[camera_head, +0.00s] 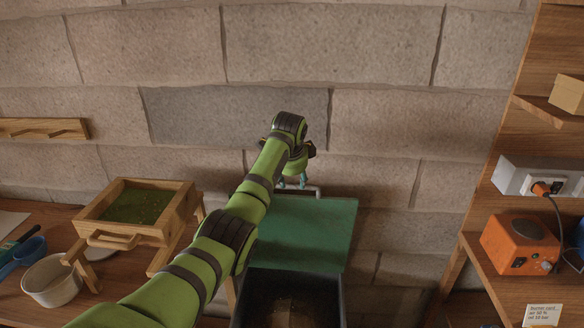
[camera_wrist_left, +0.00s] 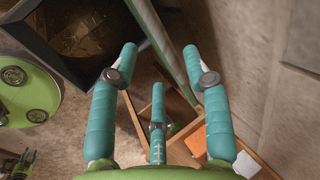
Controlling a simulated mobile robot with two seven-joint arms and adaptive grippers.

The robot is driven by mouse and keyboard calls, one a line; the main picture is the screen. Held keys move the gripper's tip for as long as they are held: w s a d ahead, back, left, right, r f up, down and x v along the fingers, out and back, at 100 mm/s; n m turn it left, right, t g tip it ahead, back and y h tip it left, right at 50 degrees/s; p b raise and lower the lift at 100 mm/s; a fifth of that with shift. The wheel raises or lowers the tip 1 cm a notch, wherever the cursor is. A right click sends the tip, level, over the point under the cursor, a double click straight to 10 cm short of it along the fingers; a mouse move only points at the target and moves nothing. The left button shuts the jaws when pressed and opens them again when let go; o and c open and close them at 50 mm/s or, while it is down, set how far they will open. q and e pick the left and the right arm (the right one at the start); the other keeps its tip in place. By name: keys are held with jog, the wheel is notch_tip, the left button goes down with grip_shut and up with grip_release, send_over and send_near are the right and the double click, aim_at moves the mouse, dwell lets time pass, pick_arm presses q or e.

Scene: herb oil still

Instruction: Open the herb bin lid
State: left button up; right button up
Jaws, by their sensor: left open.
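The herb bin (camera_head: 339,300) stands below the middle of the head view, dark-walled and open at the top, with brownish contents inside. Its green lid (camera_head: 318,232) is raised and tilted back toward the stone wall. A pale bar handle (camera_head: 317,191) shows at the lid's far edge. My left gripper (camera_head: 293,182) is at that edge, its teal fingers open and partly hidden by the wrist.
A wooden sieve frame (camera_head: 117,229) with green herbs stands on the left bench, beside a white pot (camera_head: 51,281) and a blue scoop (camera_head: 22,256). An orange device (camera_head: 520,244) sits on the right shelf. The stone wall is close behind the lid.

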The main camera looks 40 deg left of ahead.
pick_arm(q)
jog(key=v, duration=0.5)
jog(key=shift+s+r, duration=0.2)
jog(key=shift+r, duration=0.15)
jog(key=shift+d+f, duration=0.1)
